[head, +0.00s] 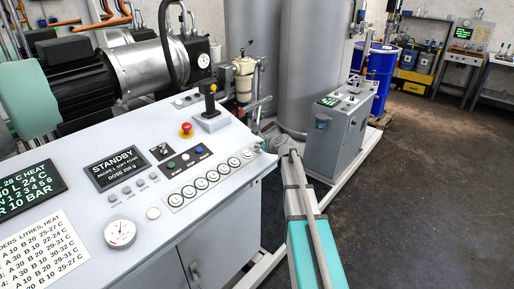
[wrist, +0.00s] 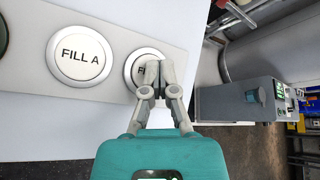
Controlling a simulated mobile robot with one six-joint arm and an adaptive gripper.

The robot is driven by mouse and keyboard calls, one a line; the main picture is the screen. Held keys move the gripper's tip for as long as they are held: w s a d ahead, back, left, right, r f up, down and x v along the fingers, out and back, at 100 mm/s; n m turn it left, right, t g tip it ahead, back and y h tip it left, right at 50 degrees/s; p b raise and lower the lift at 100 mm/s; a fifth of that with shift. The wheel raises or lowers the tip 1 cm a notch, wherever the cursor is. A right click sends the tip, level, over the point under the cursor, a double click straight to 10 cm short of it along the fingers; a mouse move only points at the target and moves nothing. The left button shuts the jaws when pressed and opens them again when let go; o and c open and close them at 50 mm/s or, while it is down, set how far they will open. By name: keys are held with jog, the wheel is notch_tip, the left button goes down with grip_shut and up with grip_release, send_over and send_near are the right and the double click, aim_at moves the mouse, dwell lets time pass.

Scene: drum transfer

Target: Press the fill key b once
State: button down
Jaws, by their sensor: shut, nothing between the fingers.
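In the wrist view, a round white key (wrist: 133,70) with a silver rim shows "FI" on its face; the rest of its label is hidden behind my fingers. It sits right of the key marked "FILL A" (wrist: 80,56). My gripper (wrist: 158,68) is shut and empty, its fingertips in front of the right part of the partly hidden key. I cannot tell whether they touch it. In the head view, my gripper (head: 266,144) is at the right end of the row of round white keys (head: 213,175) on the grey console, covering that end.
The console (head: 120,195) also carries a red stop button (head: 186,130), a joystick (head: 210,100), a gauge (head: 120,233) and a display reading "STANDBY" (head: 115,168). A grey cabinet (head: 338,130) and a blue drum (head: 378,70) stand beyond. The floor (head: 430,190) at right is clear.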

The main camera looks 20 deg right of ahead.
jog(key=shift+s+d+r+p, duration=0.1)
jog(key=shift+r+p, duration=0.35)
dwell(0.5)
jog(key=r+p, duration=0.2)
jog(key=s+r+p, duration=0.1)
jog(key=d+r+p, duration=0.1)
jog(key=r+p, duration=0.1)
jog(key=shift+s+r+p, duration=0.3)
dwell(0.9)
